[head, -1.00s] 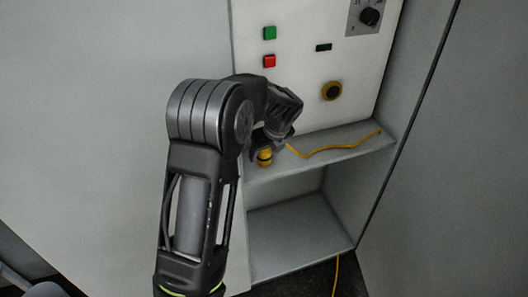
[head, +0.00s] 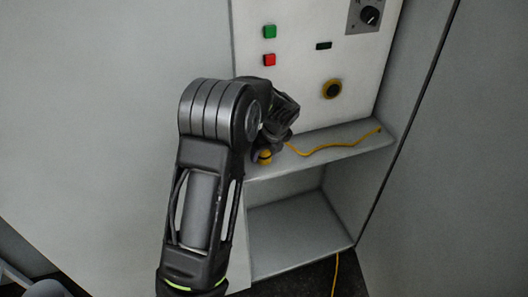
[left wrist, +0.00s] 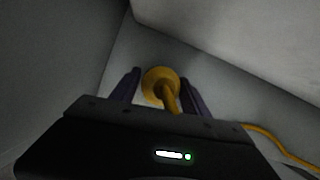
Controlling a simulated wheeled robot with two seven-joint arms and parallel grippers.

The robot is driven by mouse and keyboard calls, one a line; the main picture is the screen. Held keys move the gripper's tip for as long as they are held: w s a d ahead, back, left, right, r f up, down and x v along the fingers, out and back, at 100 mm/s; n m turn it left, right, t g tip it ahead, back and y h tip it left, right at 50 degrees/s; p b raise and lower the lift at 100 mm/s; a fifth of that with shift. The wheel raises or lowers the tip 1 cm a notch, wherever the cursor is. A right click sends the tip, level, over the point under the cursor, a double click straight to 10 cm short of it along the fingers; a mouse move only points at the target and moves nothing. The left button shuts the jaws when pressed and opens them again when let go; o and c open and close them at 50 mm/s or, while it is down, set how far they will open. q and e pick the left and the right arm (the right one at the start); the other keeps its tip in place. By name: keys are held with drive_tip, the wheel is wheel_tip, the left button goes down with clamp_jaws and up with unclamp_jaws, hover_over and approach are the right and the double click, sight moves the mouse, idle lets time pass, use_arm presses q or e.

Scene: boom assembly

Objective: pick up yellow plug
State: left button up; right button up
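The yellow plug (head: 264,157) is at the left end of the cabinet's shelf, partly hidden by my left arm. In the left wrist view, the plug's round yellow head (left wrist: 153,82) and narrower stem lie between the two fingers of my left gripper (left wrist: 157,88). A small gap shows between the plug and the left finger; the right finger is very close to it, and contact is unclear. The left gripper is open around the plug. In the head view, the left gripper (head: 266,147) is mostly hidden behind its wrist. My right gripper is in neither view.
A yellow cable (head: 330,147) runs along the grey shelf (head: 365,146). The lower compartment (head: 295,235) is clear.

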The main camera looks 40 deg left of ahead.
use_arm(q)
clamp_jaws()
idle(0.3)
drive_tip(key=shift+r, duration=0.1)
wheel_tip(320, 180, up, 10)
drive_tip(key=shift+f+b, duration=0.1)
drive_tip(key=shift+b, duration=0.55)
idle(0.7)
